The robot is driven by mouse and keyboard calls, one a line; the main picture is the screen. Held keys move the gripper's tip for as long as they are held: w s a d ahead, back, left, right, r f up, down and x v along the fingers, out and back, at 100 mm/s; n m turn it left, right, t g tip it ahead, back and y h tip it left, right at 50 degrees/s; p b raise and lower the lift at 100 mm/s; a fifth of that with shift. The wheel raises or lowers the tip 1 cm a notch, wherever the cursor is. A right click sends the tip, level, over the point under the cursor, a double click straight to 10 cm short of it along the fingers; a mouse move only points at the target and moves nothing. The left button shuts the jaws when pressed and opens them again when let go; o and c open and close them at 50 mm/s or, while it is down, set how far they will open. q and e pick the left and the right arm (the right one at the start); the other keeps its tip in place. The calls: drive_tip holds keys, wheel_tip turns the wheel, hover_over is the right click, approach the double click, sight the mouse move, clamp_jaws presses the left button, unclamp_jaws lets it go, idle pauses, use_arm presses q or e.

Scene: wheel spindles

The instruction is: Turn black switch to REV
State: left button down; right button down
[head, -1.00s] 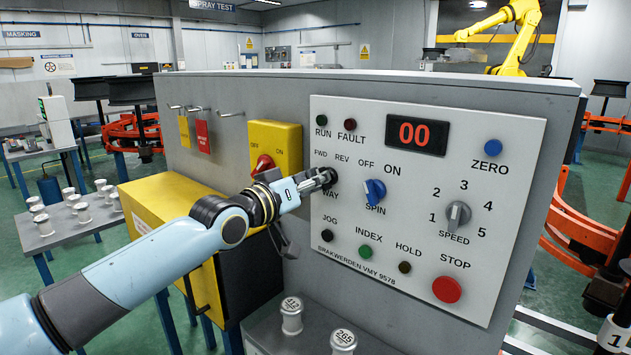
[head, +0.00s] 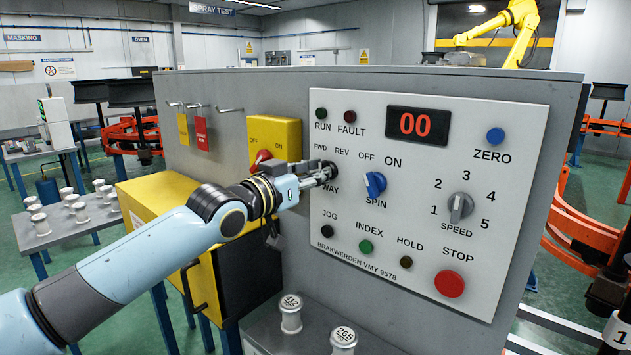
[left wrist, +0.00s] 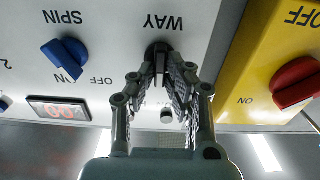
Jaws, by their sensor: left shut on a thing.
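The black WAY switch (left wrist: 158,48) is on the light control panel (head: 480,130), under the FWD and REV labels. My left gripper (left wrist: 160,72) is shut on this switch, with one finger on each side of its handle. In the head view my left gripper (head: 328,173) reaches the panel from the left and covers most of the switch. The left wrist view is upside down to the panel, and the handle appears roughly vertical there. Which label the handle points to is not clear. My right gripper is not in view.
The blue SPIN knob (head: 375,184) is close to the right of my gripper. A yellow box with a red switch (head: 262,160) is at its left. Below are a red STOP button (head: 449,284) and two metal spindles (head: 343,339) on a ledge.

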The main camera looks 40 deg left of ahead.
use_arm(q)
drive_tip(key=m+b, duration=0.3)
drive_tip(key=m, duration=0.2)
drive_tip(key=shift+d+f, duration=0.1)
drive_tip(key=shift+m, duration=0.3)
idle(0.4)
drive_tip(key=c, duration=1.4)
unclamp_jaws()
drive_tip(key=shift+o, duration=0.2)
drive_tip(key=shift+s, duration=0.1)
drive_tip(key=s, duration=1.1)
drive_tip(key=shift+s+a, duration=0.4)
drive_tip(key=shift+a, duration=0.05)
